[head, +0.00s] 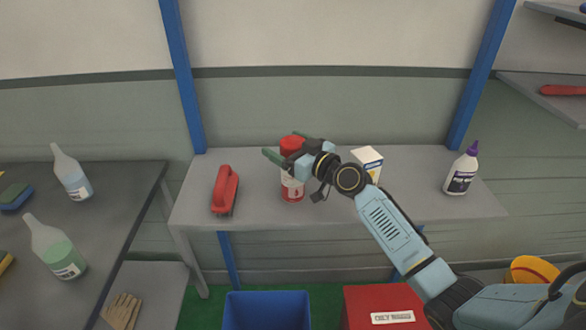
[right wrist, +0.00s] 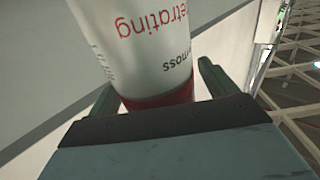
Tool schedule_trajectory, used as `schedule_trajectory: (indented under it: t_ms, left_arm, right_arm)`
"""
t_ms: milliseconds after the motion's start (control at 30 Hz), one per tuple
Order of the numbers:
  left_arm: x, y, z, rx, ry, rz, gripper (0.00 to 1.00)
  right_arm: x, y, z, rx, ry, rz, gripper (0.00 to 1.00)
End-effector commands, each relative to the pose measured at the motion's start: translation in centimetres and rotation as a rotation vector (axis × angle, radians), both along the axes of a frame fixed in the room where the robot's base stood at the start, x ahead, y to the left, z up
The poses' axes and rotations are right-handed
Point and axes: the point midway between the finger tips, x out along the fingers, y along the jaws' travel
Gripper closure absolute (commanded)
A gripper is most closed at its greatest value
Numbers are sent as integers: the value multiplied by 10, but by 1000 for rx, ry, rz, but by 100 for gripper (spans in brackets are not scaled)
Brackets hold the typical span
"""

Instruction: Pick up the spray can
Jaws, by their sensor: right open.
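The spray can (head: 291,187), red at top and bottom with a white printed band, stands upright on the grey bench at the back. My right gripper (head: 284,146) is at the can, over its upper part, and hides some of it. In the right wrist view the can (right wrist: 140,45) sits between the two green fingers of the right gripper (right wrist: 157,90). The fingers are open, with a gap on the right side. My left gripper is not in view.
The grey bench (head: 330,210) also holds a red-handled brush (head: 225,190) to the left, a white box (head: 368,160) close behind my right arm, and a purple-capped bottle (head: 461,171) at the right. A left table (head: 110,200) holds bottles. A blue bin (head: 266,310) and red box (head: 385,303) stand below.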

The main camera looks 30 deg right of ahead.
Motion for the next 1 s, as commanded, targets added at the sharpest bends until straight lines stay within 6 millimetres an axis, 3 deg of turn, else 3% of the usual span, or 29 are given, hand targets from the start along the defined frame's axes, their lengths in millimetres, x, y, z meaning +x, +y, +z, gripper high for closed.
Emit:
schedule_trajectory:
  t_ms: [167, 700, 1000]
  left_arm:
    - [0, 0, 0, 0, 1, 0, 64]
    - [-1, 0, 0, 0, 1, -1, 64]
    - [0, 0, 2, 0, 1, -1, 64]
  right_arm:
    - [0, 0, 0, 0, 0, 0, 17]
    - [-1, -1, 0, 0, 1, -1, 87]
    - [0, -1, 7, -1, -3, -1, 89]
